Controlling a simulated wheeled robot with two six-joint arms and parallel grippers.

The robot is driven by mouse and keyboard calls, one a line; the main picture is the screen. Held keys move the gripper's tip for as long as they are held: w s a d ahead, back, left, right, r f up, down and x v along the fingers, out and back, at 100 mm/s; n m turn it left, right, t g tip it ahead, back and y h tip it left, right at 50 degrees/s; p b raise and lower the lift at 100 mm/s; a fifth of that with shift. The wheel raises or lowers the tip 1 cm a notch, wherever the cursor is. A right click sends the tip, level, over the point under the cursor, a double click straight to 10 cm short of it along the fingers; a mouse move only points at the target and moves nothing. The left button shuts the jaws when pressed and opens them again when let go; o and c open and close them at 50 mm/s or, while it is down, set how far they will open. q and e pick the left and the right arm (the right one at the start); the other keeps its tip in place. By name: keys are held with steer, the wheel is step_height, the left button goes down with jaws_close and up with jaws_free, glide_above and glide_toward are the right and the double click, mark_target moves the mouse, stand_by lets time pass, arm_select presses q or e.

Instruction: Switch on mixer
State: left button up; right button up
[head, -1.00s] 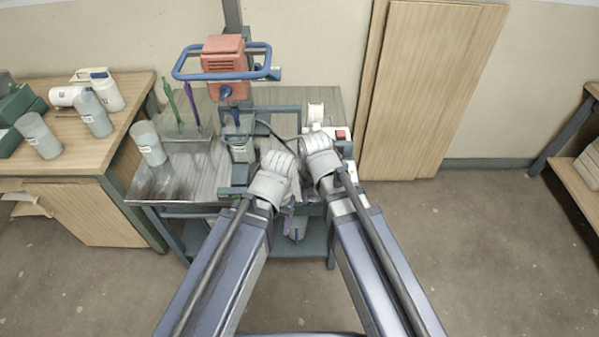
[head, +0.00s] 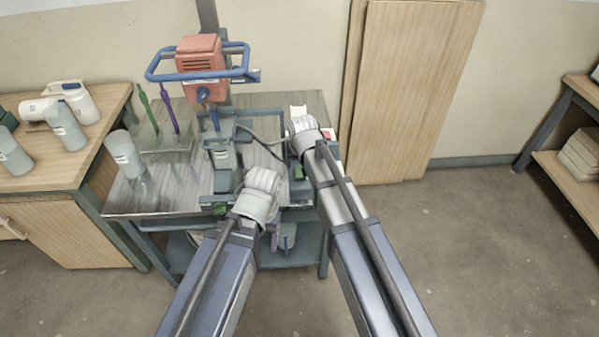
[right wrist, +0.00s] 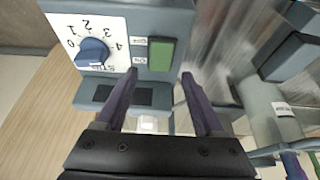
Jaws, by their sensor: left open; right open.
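The mixer (head: 201,68) has an orange-red motor and a blue loop handle above the metal cart. In the right wrist view, a grey control box (right wrist: 170,20) carries a blue dial (right wrist: 91,52) on a white numbered plate and a green rocker switch (right wrist: 161,53). My right gripper (right wrist: 160,74) is open and empty, its two dark fingers pointing at the box just below the switch. I cannot tell whether they touch it. My left gripper (head: 258,205) is open at the cart's front edge; its fingers are mostly hidden in the head view.
A metal container (head: 222,158) stands below the mixer. A beaker (head: 125,153) and green and purple tools (head: 168,108) stand on the cart's left part. A wooden bench (head: 50,165) with containers is at left. Wooden panels (head: 405,90) lean behind, right of the cart.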

mark_target(299, 168)
steer(key=b+x, duration=0.2)
steer(key=x, duration=0.1)
steer(key=shift+w+f, duration=0.1)
steer(key=shift+f, duration=0.25)
steer(key=shift+r, duration=0.1)
jaws_close()
